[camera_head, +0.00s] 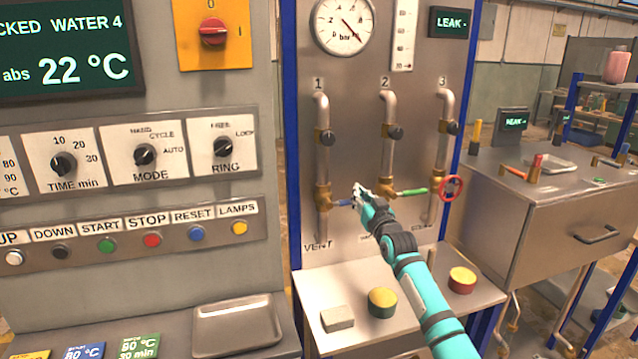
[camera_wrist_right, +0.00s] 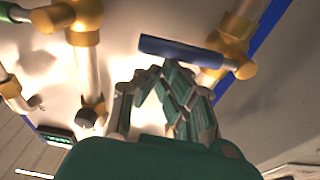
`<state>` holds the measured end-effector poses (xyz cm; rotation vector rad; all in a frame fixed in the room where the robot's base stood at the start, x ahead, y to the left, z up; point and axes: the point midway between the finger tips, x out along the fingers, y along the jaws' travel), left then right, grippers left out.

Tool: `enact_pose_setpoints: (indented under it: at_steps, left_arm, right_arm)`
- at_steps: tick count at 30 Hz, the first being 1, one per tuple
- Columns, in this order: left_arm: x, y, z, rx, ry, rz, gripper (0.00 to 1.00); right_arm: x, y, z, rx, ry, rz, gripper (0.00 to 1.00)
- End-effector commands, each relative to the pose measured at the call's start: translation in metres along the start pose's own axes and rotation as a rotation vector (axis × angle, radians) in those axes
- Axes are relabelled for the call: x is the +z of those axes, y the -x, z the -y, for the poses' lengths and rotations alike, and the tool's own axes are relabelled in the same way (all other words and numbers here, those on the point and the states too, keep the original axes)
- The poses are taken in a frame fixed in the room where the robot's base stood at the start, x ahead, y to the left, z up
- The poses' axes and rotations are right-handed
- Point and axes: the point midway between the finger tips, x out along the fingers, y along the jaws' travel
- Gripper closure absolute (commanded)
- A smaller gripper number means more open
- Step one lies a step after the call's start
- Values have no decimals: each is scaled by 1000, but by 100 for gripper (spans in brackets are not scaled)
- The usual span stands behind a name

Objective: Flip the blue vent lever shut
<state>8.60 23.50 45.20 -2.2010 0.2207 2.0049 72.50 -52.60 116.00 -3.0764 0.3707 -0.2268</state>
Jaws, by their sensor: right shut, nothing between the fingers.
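The blue vent lever (camera_head: 344,203) sticks out to the right from the brass valve (camera_head: 323,197) at the foot of pipe 1, above the VENT label. It lies roughly level, across the upright pipe. My right gripper (camera_head: 359,191) is shut and empty at the lever's free right end, partly covering it. In the right wrist view the blue lever (camera_wrist_right: 185,52) runs just beyond the closed fingertips (camera_wrist_right: 168,66). I cannot tell whether they touch it. My left gripper is not in view.
A green lever (camera_head: 412,192) on pipe 2 and a red handwheel (camera_head: 451,188) on pipe 3 are close to the right. A control panel stands left.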

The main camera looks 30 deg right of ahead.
Motion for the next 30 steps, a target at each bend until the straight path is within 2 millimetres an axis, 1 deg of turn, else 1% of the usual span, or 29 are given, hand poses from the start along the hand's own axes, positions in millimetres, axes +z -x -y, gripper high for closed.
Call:
enact_pose_setpoints:
  at_steps: [5,8,11,14,16,17,18,24,27,30]
  left_arm:
    - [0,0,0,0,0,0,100]
    - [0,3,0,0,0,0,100]
    - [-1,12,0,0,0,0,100]
    - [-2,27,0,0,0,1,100]
    - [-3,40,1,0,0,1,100]
    - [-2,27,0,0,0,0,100]
    - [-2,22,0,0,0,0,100]
    - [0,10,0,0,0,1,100]
    - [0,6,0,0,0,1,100]
    - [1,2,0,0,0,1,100]
  right_arm:
    - [2,0,1,-1,0,5,100]
    - [-1,-1,1,-1,1,4,100]
    - [-13,-4,2,-1,1,2,100]
    - [-33,-9,4,-1,0,1,100]
    - [-51,-14,6,0,0,-1,100]
    - [-35,-4,6,-2,-1,4,100]
    - [-32,6,6,-3,-1,4,100]
    - [-33,48,4,-1,1,1,100]
    - [-34,65,4,0,2,1,100]
    - [-35,78,4,0,1,1,100]
